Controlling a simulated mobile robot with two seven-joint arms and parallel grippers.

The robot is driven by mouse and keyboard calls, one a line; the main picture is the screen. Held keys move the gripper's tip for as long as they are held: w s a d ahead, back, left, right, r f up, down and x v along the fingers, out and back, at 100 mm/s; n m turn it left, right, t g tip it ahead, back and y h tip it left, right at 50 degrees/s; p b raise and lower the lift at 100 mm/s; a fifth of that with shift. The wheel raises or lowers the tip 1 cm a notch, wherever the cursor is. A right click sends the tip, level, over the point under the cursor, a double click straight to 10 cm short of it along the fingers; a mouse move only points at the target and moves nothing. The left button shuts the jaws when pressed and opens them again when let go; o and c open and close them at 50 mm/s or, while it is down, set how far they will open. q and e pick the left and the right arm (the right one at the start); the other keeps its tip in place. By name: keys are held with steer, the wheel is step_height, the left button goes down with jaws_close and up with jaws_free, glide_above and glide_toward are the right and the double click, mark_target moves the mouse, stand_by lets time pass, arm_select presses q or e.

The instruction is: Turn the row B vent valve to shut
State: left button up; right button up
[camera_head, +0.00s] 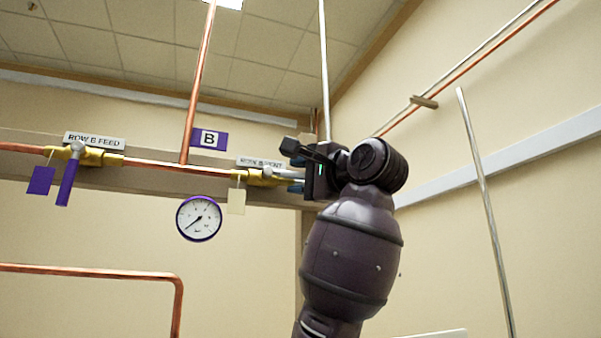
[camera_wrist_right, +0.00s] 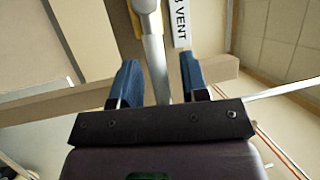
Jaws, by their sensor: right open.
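The row B vent valve (camera_head: 266,177) is a brass body on the copper pipe, under a label reading ROW B VENT (camera_head: 258,163) that is partly covered. Its grey lever (camera_head: 289,174) points right, roughly in line with the pipe. My right gripper (camera_head: 292,169) is at the lever's end, coming from the right. In the right wrist view, the lever (camera_wrist_right: 155,62) lies between the two blue fingers of my open gripper (camera_wrist_right: 160,70), with gaps visible on both sides. My left gripper is in neither view.
The row B feed valve (camera_head: 92,157) is at left, with a purple handle (camera_head: 67,183) hanging down and a purple tag (camera_head: 41,180). A pressure gauge (camera_head: 198,218) hangs below the pipe. A cream tag (camera_head: 237,201) hangs by the vent valve. A copper riser (camera_head: 200,85) stands left of it.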

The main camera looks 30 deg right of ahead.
steer(key=shift+c, duration=0.2)
steer(key=c, duration=0.7)
jaws_close()
steer(key=shift+f, duration=0.1)
